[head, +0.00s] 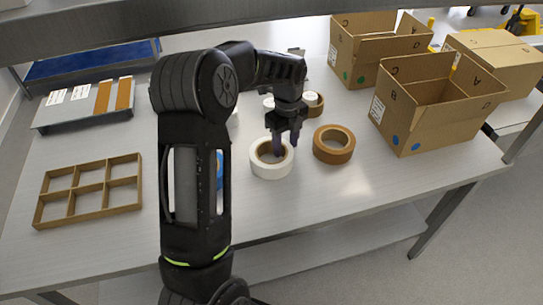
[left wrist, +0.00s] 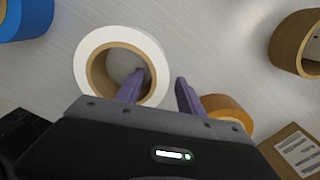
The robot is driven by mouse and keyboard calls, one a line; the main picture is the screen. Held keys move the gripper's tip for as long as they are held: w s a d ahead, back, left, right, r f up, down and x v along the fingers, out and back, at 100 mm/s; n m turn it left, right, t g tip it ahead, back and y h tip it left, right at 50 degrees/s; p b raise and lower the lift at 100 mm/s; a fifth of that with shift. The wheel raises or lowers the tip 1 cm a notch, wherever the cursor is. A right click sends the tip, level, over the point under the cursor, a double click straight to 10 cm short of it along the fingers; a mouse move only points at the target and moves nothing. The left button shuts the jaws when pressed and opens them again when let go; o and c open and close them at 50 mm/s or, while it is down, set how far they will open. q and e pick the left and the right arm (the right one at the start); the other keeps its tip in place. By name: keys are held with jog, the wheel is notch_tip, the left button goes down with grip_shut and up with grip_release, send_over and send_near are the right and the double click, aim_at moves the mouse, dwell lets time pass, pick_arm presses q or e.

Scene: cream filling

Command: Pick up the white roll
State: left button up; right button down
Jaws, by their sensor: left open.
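The white roll (head: 271,166) is a tape roll lying flat on the table, left of a brown roll. It also shows in the left wrist view (left wrist: 91,54), with a cardboard core. My left gripper (head: 286,147) is open right over its right side. In the left wrist view, one purple finger of the gripper (left wrist: 158,90) is over or in the roll's hole and the other is outside its right rim. I cannot tell how deep the fingertips reach. My right gripper is not in view.
A brown tape roll (head: 334,145) lies to the right. More rolls sit behind my gripper, and a blue roll (head: 219,170) is partly hidden by my left arm. Open cardboard boxes (head: 417,127) stand at the right. A wooden divider tray (head: 138,180) lies at the left.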

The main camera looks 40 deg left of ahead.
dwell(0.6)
pick_arm(q)
grip_shut()
dwell(1.2)
